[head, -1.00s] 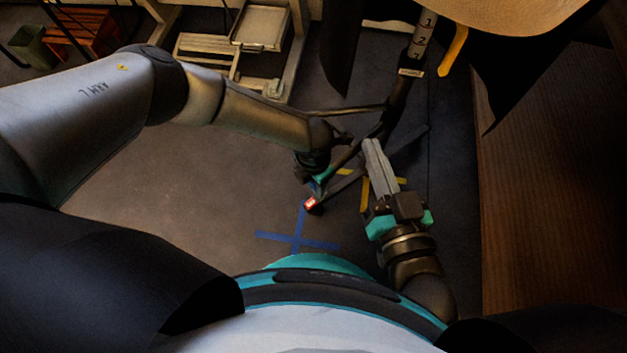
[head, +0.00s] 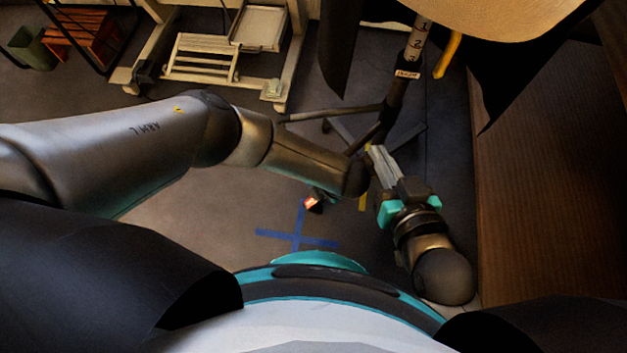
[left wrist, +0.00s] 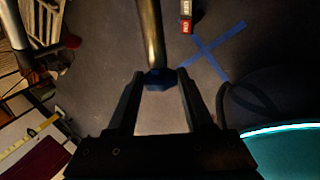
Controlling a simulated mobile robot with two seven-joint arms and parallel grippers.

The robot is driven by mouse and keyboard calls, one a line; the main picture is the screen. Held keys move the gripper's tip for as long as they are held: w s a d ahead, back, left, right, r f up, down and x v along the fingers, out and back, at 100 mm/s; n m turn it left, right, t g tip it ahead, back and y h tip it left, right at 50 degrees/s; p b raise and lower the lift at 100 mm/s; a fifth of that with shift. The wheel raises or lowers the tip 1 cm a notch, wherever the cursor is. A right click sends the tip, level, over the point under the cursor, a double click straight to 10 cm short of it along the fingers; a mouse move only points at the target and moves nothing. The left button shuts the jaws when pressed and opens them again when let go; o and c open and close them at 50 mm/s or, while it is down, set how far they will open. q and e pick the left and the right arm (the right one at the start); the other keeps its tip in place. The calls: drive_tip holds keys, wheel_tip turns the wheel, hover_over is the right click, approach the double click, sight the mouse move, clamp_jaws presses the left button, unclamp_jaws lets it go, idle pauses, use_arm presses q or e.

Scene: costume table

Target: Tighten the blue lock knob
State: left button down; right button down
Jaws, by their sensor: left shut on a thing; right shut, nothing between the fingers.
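The blue lock knob (left wrist: 160,78) shows in the left wrist view, at the end of a brass-coloured tube (left wrist: 151,35). My left gripper (left wrist: 161,82) has a finger on each side of the knob and is shut on it. In the head view the knob and my left fingers are hidden behind my left forearm. My right gripper (head: 378,158) is shut and empty, its pale fingers close to the lower part of the dark stand (head: 397,95) and just right of my left wrist.
The stand has spread legs and a numbered scale. A wooden panel (head: 535,190) bounds the right. A pale wheeled frame (head: 200,60) stands at the back left.

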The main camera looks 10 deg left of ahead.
use_arm(q)
drive_tip(key=shift+d+f+t+y+b, duration=0.1)
drive_tip(key=shift+t+y+b, duration=0.2)
drive_tip(key=shift+t+y, duration=0.25)
drive_tip(key=shift+y, duration=0.35)
use_arm(e)
drive_tip(key=shift+s+a+r+t+y, duration=0.15)
drive_tip(key=shift+a+r+t+y, duration=0.25)
drive_tip(key=shift+a+t, duration=0.25)
drive_tip(key=shift+d, duration=0.1)
use_arm(q)
drive_tip(key=shift+c, duration=1.7)
unclamp_jaws()
use_arm(e)
drive_tip(key=shift+d+f, duration=0.1)
